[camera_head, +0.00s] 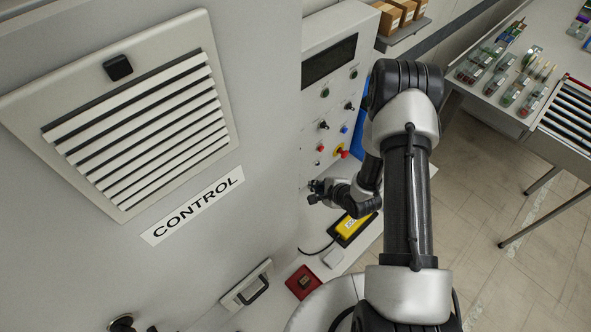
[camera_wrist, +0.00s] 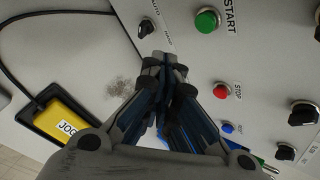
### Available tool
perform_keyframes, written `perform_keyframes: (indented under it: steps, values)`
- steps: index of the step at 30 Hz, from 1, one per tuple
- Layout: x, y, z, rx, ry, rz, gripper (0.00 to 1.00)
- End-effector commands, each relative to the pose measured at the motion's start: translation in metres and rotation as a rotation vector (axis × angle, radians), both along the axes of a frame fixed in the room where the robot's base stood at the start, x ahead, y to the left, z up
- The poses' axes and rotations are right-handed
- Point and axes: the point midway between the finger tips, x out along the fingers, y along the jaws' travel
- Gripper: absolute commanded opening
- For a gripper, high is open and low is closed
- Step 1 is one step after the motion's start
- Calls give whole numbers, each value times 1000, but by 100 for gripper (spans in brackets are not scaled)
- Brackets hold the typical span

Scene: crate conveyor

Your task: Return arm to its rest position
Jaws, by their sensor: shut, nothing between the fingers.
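My gripper (camera_head: 316,191) is in front of the control panel (camera_head: 312,108) in the head view, small and partly hidden by my arm. In the wrist view my gripper (camera_wrist: 163,62) has its fingertips together with nothing between them. Its tips are near the panel face, between a black AUTO knob (camera_wrist: 145,28) and the red STOP button (camera_wrist: 220,91). I cannot tell whether the tips touch the panel. My arm is bent and reaches forward from the lower right of the head view.
A grey cabinet marked CONTROL (camera_head: 262,90) stands close at left. A yellow JOG box (camera_head: 352,228) lies below my gripper, with a cable. A red box (camera_head: 303,281) is on the ledge. A table (camera_head: 480,104) with small parts is at upper right; floor (camera_head: 475,220) is open.

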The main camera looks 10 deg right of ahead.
Motion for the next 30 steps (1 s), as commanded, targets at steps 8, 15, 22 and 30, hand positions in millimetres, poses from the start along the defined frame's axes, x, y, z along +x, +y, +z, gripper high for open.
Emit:
perform_keyframes:
  steps: [8,15,22,30]
  values:
    - [0,0,0,0,0,0,0]
    - [7,-4,8,-48,-9,24,0]
    - [29,-25,59,-332,-24,177,0]
    - [17,-42,136,-665,7,390,0]
